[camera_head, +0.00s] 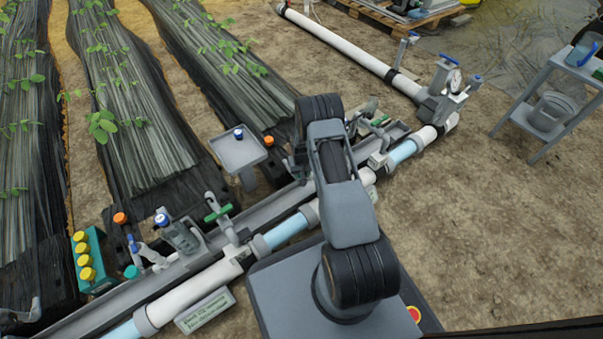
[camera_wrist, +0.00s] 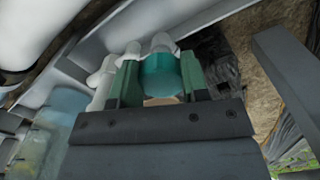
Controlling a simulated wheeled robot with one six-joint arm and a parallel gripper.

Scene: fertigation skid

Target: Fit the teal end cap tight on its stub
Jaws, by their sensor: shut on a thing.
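My gripper (camera_wrist: 157,74) has green fingers and is shut on the teal end cap (camera_wrist: 160,78), which sits between them in the wrist view. A white rounded pipe end (camera_wrist: 161,44), which looks like the stub, shows directly beyond the cap and in line with it. The cap appears to meet this pipe end, but I cannot tell how far it is seated. In the head view my arm hides the gripper, the held cap and the stub. Another teal round piece (camera_head: 131,272) lies at lower left in the head view.
A long white pipe (camera_head: 190,290) with clear blue sections and green-handled valves runs diagonally beside a grey channel. A teal crate (camera_head: 104,245) with yellow caps stands at left. A small grey tray (camera_head: 238,155) stands behind the channel. Bare soil at right is open up to a grey trolley (camera_head: 550,63).

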